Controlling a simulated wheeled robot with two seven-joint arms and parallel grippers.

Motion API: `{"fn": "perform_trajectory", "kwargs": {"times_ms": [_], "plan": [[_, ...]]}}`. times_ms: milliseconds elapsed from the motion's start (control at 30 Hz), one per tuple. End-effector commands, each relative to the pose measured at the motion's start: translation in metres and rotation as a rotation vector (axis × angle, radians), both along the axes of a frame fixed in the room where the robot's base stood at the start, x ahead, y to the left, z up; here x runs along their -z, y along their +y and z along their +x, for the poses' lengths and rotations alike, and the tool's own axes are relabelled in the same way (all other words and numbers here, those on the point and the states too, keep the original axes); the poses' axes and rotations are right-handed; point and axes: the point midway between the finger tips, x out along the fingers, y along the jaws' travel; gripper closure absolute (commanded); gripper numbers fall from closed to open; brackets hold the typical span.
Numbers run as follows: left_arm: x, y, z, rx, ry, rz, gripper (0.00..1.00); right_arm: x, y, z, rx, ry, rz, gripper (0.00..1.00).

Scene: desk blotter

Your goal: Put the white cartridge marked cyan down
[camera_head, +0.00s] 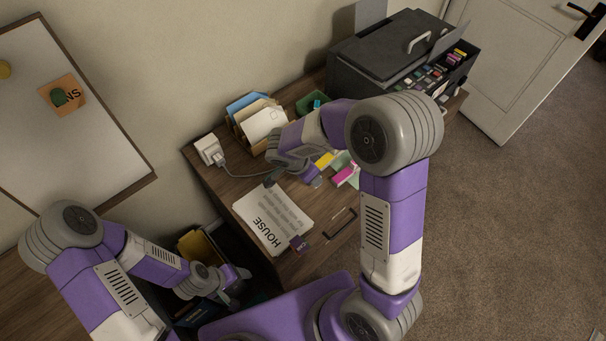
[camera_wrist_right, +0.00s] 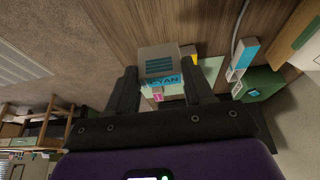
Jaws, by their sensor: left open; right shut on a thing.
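The white cartridge marked cyan (camera_wrist_right: 158,62) is between the fingers of my right gripper (camera_wrist_right: 163,78) in the right wrist view. Its grey-white body has dark stripes, and its blue label reads CYAN. My right gripper is shut on it. In the head view my right arm reaches over the desk, and I cannot make out the held cartridge clearly there. My left gripper (camera_head: 236,279) is open and empty, low at the left, in front of the desk. A pale green mat (camera_wrist_right: 208,70) lies beyond the cartridge, with a yellow piece (camera_wrist_right: 190,66) and a magenta piece (camera_wrist_right: 157,94).
A dark printer (camera_head: 390,50) with an open front full of coloured cartridges stands at the back right. A green bin (camera_head: 304,106) and an envelope holder (camera_head: 262,125) stand near the wall. Papers headed HOUSE (camera_head: 272,215) cover the front left. A white adapter (camera_head: 208,150) has a cable.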

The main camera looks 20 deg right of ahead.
Motion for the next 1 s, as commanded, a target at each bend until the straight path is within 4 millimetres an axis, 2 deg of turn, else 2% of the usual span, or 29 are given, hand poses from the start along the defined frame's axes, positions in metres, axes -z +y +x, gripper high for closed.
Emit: {"fn": "perform_trajectory", "kwargs": {"times_ms": [33, 267, 500, 767, 933, 967, 1000], "plan": [[0.005, 0.000, 0.000, 0.000, 0.000, 0.000, 0.34, 0.012, 0.000, -0.001, -0.002, 0.004, 0.000, 0.77], [0.009, 0.000, 0.000, 0.000, 0.000, 0.000, 0.34, 0.031, 0.000, 0.000, -0.004, 0.001, 0.000, 0.77], [0.019, 0.000, 0.000, 0.000, 0.000, 0.000, 0.34, 0.062, 0.000, 0.000, -0.006, 0.001, 0.000, 0.77], [0.018, 0.000, 0.000, 0.000, 0.000, 0.000, 0.34, 0.062, 0.000, 0.000, -0.005, -0.001, 0.001, 0.77], [0.024, 0.000, 0.000, 0.000, 0.000, 0.000, 0.34, 0.065, 0.000, 0.001, -0.005, -0.002, 0.001, 0.77], [0.024, 0.000, 0.000, 0.000, 0.000, 0.000, 0.34, 0.065, 0.000, 0.000, -0.005, -0.001, 0.000, 0.45], [0.023, 0.000, 0.000, 0.000, 0.000, 0.000, 0.34, 0.064, 0.000, 0.000, -0.006, -0.001, 0.000, 0.39]]}}
